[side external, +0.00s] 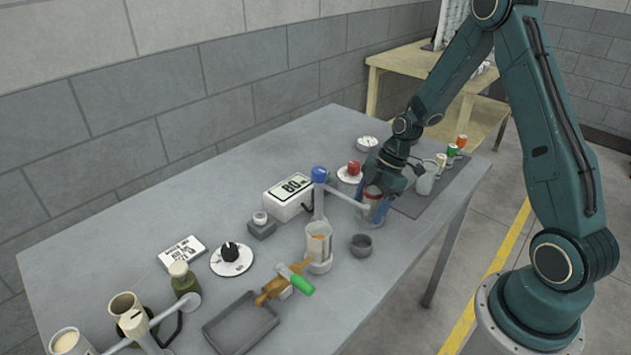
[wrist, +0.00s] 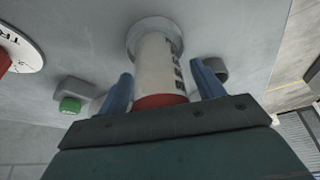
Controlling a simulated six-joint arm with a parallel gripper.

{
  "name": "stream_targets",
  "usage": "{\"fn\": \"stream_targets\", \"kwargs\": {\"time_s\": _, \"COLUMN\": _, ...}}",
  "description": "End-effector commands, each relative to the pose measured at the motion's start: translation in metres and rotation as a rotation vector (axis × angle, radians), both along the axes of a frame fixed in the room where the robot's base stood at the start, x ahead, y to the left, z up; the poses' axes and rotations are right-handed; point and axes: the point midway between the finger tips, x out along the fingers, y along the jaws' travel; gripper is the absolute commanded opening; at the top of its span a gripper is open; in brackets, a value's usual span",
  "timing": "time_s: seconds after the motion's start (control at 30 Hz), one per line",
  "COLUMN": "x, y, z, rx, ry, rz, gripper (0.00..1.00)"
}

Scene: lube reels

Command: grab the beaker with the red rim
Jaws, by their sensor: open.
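The beaker with the red rim (side external: 372,196) stands upright on the grey table, partly covered by my gripper in the side view. In the wrist view it is a pale cylinder (wrist: 158,65) with dark markings, a wide round foot and a red band at the near end. My gripper (side external: 367,206) is open, with its blue fingers lowered on either side of the beaker. In the wrist view my gripper (wrist: 165,85) has one finger left and one right of the beaker. A gap shows beside the right finger; contact at the left is unclear.
A grey jug (side external: 426,179) and several small colour-topped containers stand right of my gripper on a dark mat (side external: 408,205). A small dark cup (side external: 361,245), a dispenser stand (side external: 319,205) and a display box (side external: 290,197) are close by. A dark tray (side external: 240,325) lies at the front.

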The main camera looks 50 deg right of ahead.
Motion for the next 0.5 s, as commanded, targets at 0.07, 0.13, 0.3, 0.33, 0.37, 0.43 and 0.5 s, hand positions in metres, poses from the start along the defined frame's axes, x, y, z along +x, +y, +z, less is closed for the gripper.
{"fn": "stream_targets", "kwargs": {"time_s": 0.07, "x": 0.0001, "y": -0.0001, "z": 0.0002, "rx": 0.000, "ry": 0.000, "rz": 0.000, "gripper": 0.67}}
{"fn": "stream_targets", "kwargs": {"time_s": 0.13, "x": 0.0000, "y": -0.0001, "z": 0.0003, "rx": 0.000, "ry": 0.000, "rz": 0.000, "gripper": 0.67}}
{"fn": "stream_targets", "kwargs": {"time_s": 0.3, "x": 0.0000, "y": -0.0001, "z": 0.0003, "rx": 0.000, "ry": 0.000, "rz": 0.000, "gripper": 0.36}}
{"fn": "stream_targets", "kwargs": {"time_s": 0.33, "x": 0.0000, "y": -0.0001, "z": 0.0003, "rx": 0.000, "ry": 0.000, "rz": 0.000, "gripper": 0.30}}
{"fn": "stream_targets", "kwargs": {"time_s": 0.37, "x": 0.0000, "y": -0.0001, "z": 0.0003, "rx": 0.000, "ry": 0.000, "rz": 0.000, "gripper": 0.24}}
{"fn": "stream_targets", "kwargs": {"time_s": 0.43, "x": 0.0002, "y": -0.0001, "z": 0.0004, "rx": 0.000, "ry": -0.001, "rz": 0.000, "gripper": 0.17}}
{"fn": "stream_targets", "kwargs": {"time_s": 0.5, "x": 0.0002, "y": -0.0001, "z": 0.0004, "rx": 0.000, "ry": -0.001, "rz": 0.000, "gripper": 0.17}}
